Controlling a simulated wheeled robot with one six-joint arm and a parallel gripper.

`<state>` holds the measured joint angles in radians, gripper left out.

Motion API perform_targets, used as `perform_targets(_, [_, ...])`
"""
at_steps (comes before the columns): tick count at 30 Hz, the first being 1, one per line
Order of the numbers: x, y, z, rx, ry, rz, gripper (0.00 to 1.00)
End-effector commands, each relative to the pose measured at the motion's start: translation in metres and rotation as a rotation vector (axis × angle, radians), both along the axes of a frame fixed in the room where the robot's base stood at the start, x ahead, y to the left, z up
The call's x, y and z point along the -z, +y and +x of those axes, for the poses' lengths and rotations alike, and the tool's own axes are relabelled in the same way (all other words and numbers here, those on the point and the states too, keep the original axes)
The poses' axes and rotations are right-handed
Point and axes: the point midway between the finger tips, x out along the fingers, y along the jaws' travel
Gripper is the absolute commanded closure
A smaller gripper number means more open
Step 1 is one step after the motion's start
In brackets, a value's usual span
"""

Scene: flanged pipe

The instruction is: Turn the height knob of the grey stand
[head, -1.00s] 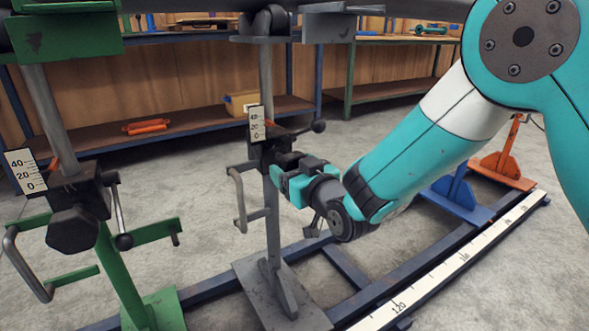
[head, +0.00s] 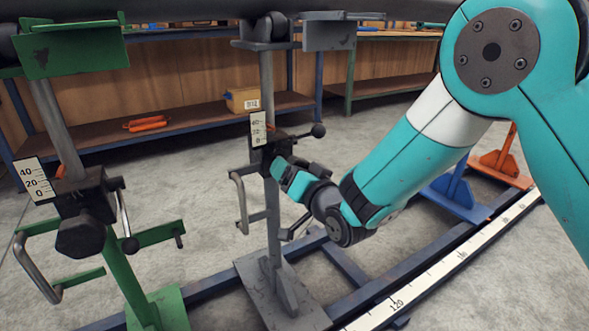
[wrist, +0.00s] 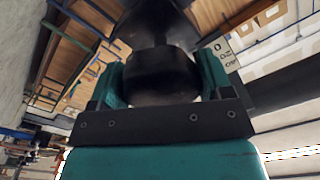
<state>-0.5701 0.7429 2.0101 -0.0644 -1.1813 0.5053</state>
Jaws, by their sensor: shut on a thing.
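The grey stand (head: 267,210) rises from the blue floor rail in the middle of the head view. It has a white height scale (head: 257,128) and a dark clamp block at mid height. My gripper (head: 279,168) reaches it from the right. In the wrist view the dark round knob (wrist: 160,75) sits between the two teal fingers of my gripper (wrist: 162,88), which are shut on it. In the head view the knob is hidden behind the fingers. The scale also shows in the wrist view (wrist: 224,52), turned on its side.
A green stand (head: 125,262) with its own knob (head: 80,236) and handles stands at the left. A ball-ended lever (head: 318,130) and a bent handle (head: 240,205) stick out of the grey stand. Blue (head: 457,195) and orange (head: 500,168) stands are at the right. A large pipe lies across the top.

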Motion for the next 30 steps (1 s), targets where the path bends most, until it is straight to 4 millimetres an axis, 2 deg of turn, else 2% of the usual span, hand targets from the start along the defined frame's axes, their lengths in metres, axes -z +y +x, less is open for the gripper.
perform_targets(10, [-0.0007, -0.0006, 0.0003, 0.001, 0.071, 0.105, 0.51])
perform_targets(25, [-0.0003, -0.0008, 0.0004, 0.002, 0.079, 0.119, 0.51])
perform_targets(26, [-0.0003, -0.0008, 0.0004, 0.002, 0.079, 0.119, 0.2])
perform_targets(28, [-0.0003, -0.0007, 0.0004, 0.002, 0.079, 0.119, 0.04])
perform_targets(30, [-0.0003, -0.0002, 0.0002, 0.001, 0.08, 0.119, 0.02])
